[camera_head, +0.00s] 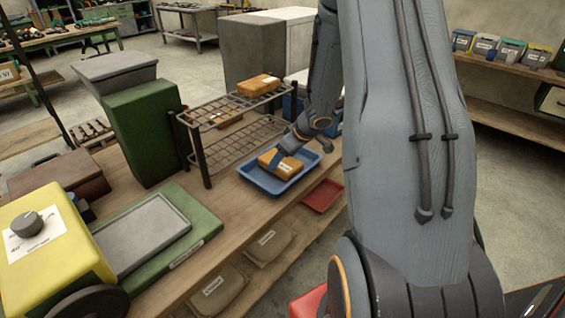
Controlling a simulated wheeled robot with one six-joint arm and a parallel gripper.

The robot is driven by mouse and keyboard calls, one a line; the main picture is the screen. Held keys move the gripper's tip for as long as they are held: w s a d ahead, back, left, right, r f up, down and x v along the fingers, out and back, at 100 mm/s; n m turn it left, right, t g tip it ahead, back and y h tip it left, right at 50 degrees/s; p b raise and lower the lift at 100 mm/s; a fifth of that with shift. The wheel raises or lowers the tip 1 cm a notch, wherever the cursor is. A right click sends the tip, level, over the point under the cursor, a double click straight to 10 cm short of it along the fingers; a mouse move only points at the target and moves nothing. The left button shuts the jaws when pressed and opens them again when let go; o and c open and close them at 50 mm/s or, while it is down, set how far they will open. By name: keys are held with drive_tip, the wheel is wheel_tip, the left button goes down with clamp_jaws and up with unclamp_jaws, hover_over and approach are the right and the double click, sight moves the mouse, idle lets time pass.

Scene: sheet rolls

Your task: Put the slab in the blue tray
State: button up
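An orange-brown slab (286,167) with a pale label is in the blue tray (252,184) on the wooden bench, slightly tilted in the picture. Whether it rests fully on the tray floor is not clear. My gripper (277,157) is over the tray at the slab, with a blue finger against or just in front of it. The other finger is hidden, so I cannot tell whether it grips the slab.
The wire rack (205,160) stands just left of the tray, close to my arm. A green box (145,130), a green-and-grey platform (150,235) and a yellow machine (60,255) fill the left of the bench. A red tray (323,195) is on a lower shelf.

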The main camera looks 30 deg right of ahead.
drive_tip(key=shift+f, duration=0.25)
drive_tip(key=shift+f, duration=0.1)
drive_tip(key=o, duration=1.5)
